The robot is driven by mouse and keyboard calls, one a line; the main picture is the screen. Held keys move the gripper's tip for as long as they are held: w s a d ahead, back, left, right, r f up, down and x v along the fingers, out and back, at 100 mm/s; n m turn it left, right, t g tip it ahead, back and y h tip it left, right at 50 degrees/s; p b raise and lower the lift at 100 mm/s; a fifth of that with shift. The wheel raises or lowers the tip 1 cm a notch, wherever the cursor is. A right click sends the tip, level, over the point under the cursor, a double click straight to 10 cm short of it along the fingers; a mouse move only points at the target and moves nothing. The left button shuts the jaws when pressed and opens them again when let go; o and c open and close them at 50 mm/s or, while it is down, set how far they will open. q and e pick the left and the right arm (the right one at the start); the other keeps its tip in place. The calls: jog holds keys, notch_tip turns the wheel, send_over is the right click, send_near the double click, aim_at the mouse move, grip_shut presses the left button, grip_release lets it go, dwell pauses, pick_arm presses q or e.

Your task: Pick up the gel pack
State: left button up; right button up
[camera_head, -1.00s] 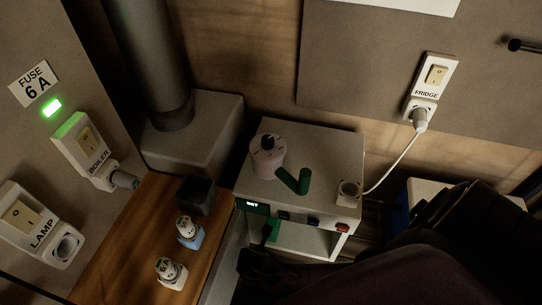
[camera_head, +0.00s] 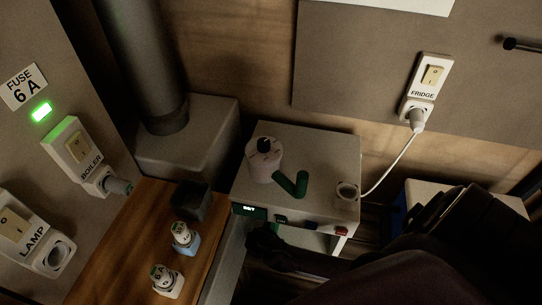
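My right arm comes in dark from the lower right. Its gripper (camera_head: 262,240) is at the left part of the box's open front, just below the small green display, and hides part of the opening. The gripper is too dark to show whether its fingers are open or shut, or whether they touch anything. My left gripper is not in view.
On the box top stand a round dial timer (camera_head: 264,160), a green bent piece (camera_head: 291,184) and a socket (camera_head: 347,191).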

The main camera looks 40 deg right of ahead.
jog(key=shift+c, duration=0.4)
jog(key=c, duration=1.2)
jog(key=shift+c, duration=0.2)
jog(key=shift+r, duration=0.2)
